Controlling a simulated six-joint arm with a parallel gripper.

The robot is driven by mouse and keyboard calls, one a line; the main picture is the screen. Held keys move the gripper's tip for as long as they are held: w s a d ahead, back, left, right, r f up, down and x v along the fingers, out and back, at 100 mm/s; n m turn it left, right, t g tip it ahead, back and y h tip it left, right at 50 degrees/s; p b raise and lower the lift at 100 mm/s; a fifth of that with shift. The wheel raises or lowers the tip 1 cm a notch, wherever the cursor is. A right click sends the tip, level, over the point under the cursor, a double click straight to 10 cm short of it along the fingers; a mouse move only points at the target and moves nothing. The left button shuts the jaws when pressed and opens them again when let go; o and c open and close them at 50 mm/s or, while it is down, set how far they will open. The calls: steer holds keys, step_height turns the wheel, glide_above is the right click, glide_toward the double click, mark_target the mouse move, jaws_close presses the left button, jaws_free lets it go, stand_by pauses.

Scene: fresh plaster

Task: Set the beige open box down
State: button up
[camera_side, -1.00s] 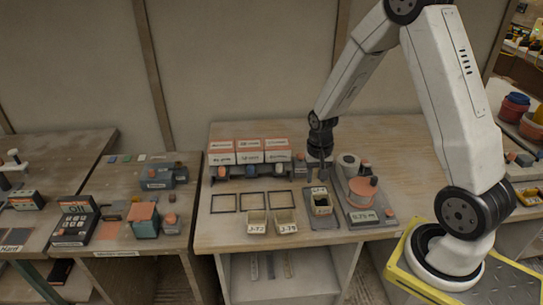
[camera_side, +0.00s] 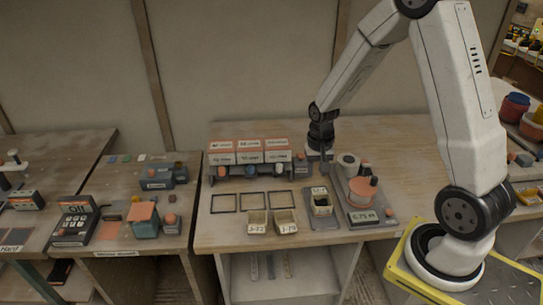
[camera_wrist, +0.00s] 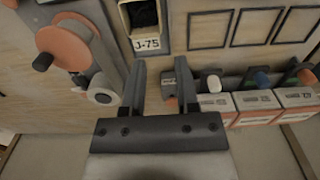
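A beige open box (camera_side: 322,211) with a dark inside stands upright on a grey plate (camera_side: 318,222) beside the scale. In the wrist view this box (camera_wrist: 146,43) shows at the top, with a J-75 label on its near wall. My gripper (camera_side: 324,168) is behind and above the box, apart from it. In the wrist view my gripper (camera_wrist: 162,70) has its two fingers spread with nothing between them.
The bench's right part (camera_side: 420,165) is clear.

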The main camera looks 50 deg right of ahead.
steer(key=s+a+r+n+t, duration=0.1)
steer(key=s+a+r+n, duration=0.2)
steer(key=a, duration=0.3)
steer(key=s+a+r+n+t, duration=0.1)
steer(key=s+a+r+n, duration=0.2)
steer(key=a+n, duration=0.2)
steer(key=shift+s+a+r+n+t, duration=0.3)
steer(key=shift+a+n, duration=0.1)
steer(key=shift+a, duration=0.45)
steer(key=shift+w, duration=0.1)
